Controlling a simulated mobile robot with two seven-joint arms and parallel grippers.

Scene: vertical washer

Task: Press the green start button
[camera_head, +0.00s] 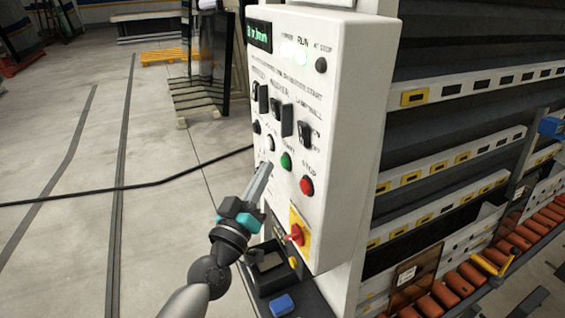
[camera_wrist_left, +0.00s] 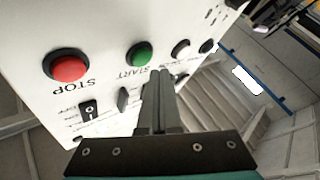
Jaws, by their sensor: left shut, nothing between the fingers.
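The green start button (camera_head: 286,161) sits on the white control panel (camera_head: 340,130), up and left of the red stop button (camera_head: 307,185). My left gripper (camera_head: 266,166) is shut and empty, its fingertips close to the panel face, left of and slightly below the green button. In the left wrist view the panel appears turned over. There the green button (camera_wrist_left: 139,54) shows uncovered, and the shut fingertips (camera_wrist_left: 159,74) end just below and right of it. A gap shows between fingertips and button in the picture. I cannot tell whether the tips touch the panel. My right gripper is not in view.
The red stop button (camera_wrist_left: 67,65) and black and white knobs (camera_wrist_left: 181,48) are nearby. A red rotary switch on a yellow plate (camera_head: 299,233) sits lower on the panel. A roller rack (camera_head: 455,285) stands at the right. Open floor (camera_head: 150,150) lies to the left, crossed by a black cable.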

